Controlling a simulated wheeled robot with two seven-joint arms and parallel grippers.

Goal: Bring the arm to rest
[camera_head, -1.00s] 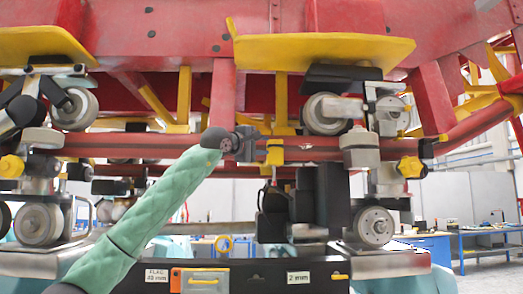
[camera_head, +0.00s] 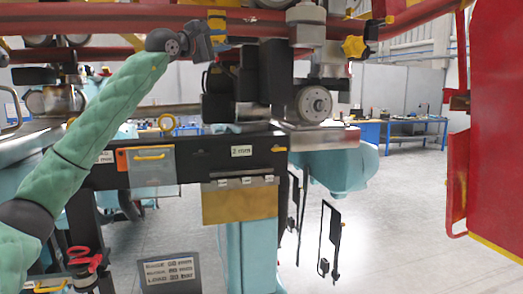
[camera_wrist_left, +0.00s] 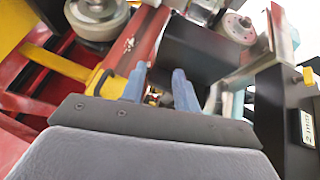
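My left arm, in a green quilted sleeve, rises from the lower left of the head view. Its dark left gripper (camera_head: 207,34) is raised beside the red tube (camera_head: 110,53) of the coaster train, close to a small yellow clamp (camera_head: 217,20). In the left wrist view the two blue fingers (camera_wrist_left: 159,88) stand apart, with nothing clearly held between them. The red tube (camera_wrist_left: 150,35) passes just beyond the fingers. Whether the fingers touch anything is unclear. My right gripper is in neither view.
A dark bench beam (camera_head: 195,160) with a "2 mm" label runs below the arm. Black boxes (camera_head: 262,72) and a wheel (camera_head: 313,103) stand right of the gripper. A red panel (camera_head: 497,120) stands at far right. Open grey floor (camera_head: 400,210) lies between.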

